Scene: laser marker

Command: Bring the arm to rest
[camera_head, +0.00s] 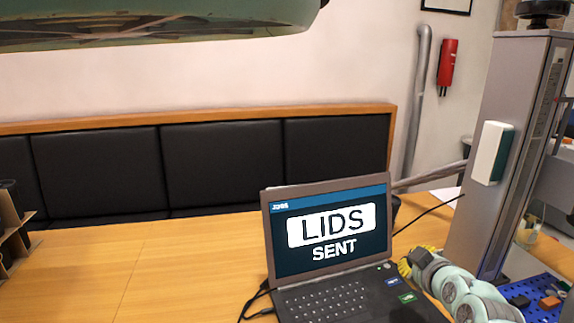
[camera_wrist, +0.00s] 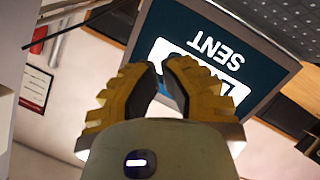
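My gripper (camera_head: 408,265) shows in the head view at the right, with yellow fingers beside the right edge of the laptop (camera_head: 330,242). My grey and pale green arm reaches in from the lower right. In the wrist view my gripper (camera_wrist: 160,72) has two yellow fingers with dark pads, a narrow gap between their tips and nothing held. The laptop screen (camera_wrist: 215,40) appears upside down beyond the fingers. It reads "LIDS SENT". Whether the gripper touches the laptop cannot be told.
The wooden table (camera_head: 140,275) is clear left of the laptop. A brown rack (camera_head: 12,235) stands at the far left. A grey column (camera_head: 500,150) rises at the right, with a blue perforated tray (camera_head: 540,295) near its foot. Cables (camera_head: 262,300) lie by the laptop.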

